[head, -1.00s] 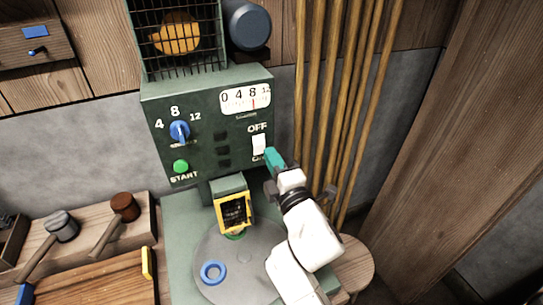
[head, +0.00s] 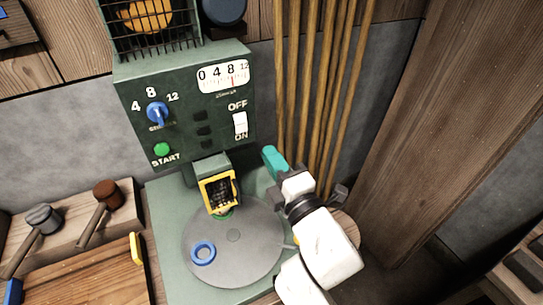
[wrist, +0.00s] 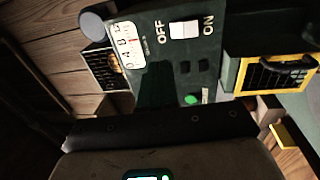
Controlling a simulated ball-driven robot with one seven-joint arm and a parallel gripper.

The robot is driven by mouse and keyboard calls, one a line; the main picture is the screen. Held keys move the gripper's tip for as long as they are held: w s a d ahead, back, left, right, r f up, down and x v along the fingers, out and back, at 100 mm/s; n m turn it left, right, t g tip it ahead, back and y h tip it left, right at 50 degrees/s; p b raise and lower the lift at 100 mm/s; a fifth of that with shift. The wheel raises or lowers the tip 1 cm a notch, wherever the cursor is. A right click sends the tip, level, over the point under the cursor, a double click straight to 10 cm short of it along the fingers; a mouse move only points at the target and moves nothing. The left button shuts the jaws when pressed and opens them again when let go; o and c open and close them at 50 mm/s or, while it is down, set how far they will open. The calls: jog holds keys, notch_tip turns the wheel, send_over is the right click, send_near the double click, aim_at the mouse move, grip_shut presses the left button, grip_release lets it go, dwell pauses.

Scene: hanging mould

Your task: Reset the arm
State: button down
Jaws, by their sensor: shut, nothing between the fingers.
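My gripper (head: 275,162), with teal fingers, is shut and empty. In the head view it stands to the lower right of the green machine's panel (head: 180,100), apart from the white OFF/ON switch (head: 240,123). My white arm reaches up from the bottom right, over the right side of the round grey plate (head: 260,255). In the wrist view the white switch (wrist: 184,30) and the green button (wrist: 193,99) show beyond the fingers. The dark teal fingers (wrist: 160,85) blend with the dark panel there.
Tall wooden poles (head: 318,90) lean on the wall behind my gripper, close by. Mallets (head: 103,195) lie at left. A wooden post (head: 430,120) rises at right.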

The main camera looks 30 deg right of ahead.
jog(key=s+d+f+m+g+h, duration=0.1)
jog(key=s+d+f+m+g, duration=0.35)
jog(key=f, duration=0.35)
jog(key=s+d+f+m+g+h, duration=0.1)
jog(key=s+d+f+m+g, duration=0.35)
jog(key=f, duration=0.45)
jog(key=s+f+m+g+y, duration=0.1)
jog(key=s+f+m+g, duration=0.3)
jog(key=s, duration=0.6)
jog(key=s+a+f+m+g, duration=0.1)
jog(key=s+f+m+g, duration=0.4)
jog(key=s, duration=0.4)
jog(key=shift+s+f+m+y, duration=0.3)
jog(key=shift+s+f+y, duration=0.05)
jog(key=shift+s+y, duration=0.05)
